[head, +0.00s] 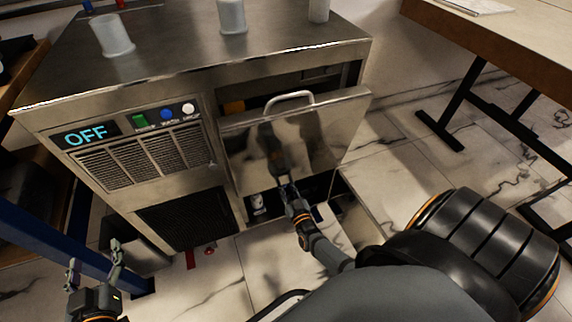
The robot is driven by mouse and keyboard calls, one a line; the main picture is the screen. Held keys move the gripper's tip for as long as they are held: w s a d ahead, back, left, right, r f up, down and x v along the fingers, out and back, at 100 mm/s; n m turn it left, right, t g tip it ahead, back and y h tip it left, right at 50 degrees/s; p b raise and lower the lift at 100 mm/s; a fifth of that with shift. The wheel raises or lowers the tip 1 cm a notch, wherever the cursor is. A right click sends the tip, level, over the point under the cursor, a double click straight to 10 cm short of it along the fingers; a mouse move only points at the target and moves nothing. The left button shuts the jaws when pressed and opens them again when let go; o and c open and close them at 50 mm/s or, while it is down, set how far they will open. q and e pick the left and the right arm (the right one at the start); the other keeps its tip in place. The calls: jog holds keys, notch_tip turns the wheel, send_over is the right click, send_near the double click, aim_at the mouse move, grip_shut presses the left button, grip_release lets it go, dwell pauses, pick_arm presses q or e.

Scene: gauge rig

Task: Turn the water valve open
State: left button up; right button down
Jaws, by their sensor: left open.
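I cannot clearly make out the water valve. A small red part (209,251) lies low in front of the machine, too small to identify. The steel machine (165,185) has a display reading OFF (86,135). Its steel front panel (310,135) with a bar handle (289,99) stands out from the body, with dark gaps above and below. My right gripper (287,187) is at the panel's lower edge, beside the lower opening; its jaw state is unclear. My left gripper (94,258) is open and empty at the lower left, apart from the machine.
A small white object (258,203) shows in the lower opening. Green, blue and white buttons (166,114) sit beside the display. Cups (112,36) stand on the machine's top. A blue beam (60,245) runs near my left gripper. A table (500,40) stands at right.

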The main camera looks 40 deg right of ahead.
jog(key=c, duration=1.6)
grip_release()
jog(key=v, duration=1.2)
jog(key=shift+s+f, duration=0.1)
jog(key=shift+f, duration=0.05)
